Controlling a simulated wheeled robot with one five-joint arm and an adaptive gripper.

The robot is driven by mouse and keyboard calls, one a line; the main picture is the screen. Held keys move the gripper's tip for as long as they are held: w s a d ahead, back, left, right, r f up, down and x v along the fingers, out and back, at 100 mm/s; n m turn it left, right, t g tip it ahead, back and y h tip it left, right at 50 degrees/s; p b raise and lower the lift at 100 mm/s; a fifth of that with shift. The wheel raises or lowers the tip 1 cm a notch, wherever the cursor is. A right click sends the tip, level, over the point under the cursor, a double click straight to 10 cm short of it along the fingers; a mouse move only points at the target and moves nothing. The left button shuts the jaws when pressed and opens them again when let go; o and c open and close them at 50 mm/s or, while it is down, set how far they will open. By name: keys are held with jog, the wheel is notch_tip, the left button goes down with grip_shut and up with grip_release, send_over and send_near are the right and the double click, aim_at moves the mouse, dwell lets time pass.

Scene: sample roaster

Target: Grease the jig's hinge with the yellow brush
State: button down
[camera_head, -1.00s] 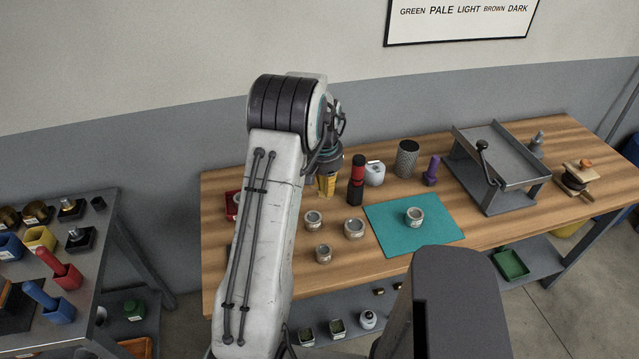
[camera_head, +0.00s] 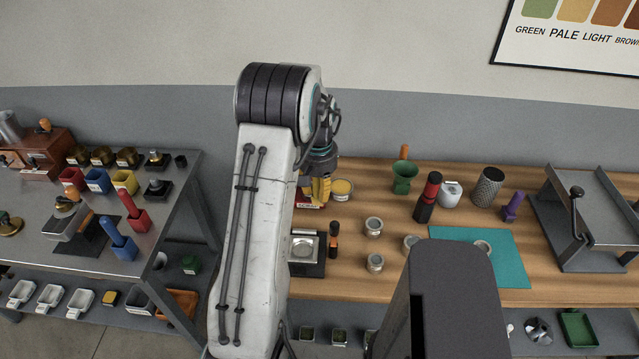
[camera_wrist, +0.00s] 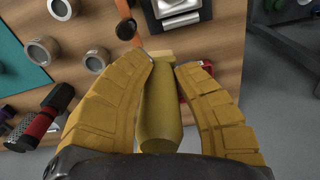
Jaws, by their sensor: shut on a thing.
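In the head view my gripper (camera_head: 320,190) is partly hidden behind my arm, above the back left of the wooden bench. I cannot tell surely which thing is the jig. A small metal device with a square plate (camera_head: 304,247) on a black base stands at the bench's left; it also shows in the wrist view (camera_wrist: 177,10). No hinge is clear.
A round tin with yellow top (camera_head: 342,188) stands beside my gripper. A grey stand with lever (camera_head: 590,215) is far right. A metal table (camera_head: 60,270) stands left.

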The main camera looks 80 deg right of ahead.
aim_at(318, 203)
jog(key=shift+d+f, duration=0.1)
jog(key=shift+f, duration=0.25)
jog(key=shift+f+b, duration=1.15)
jog(key=shift+f, duration=1.05)
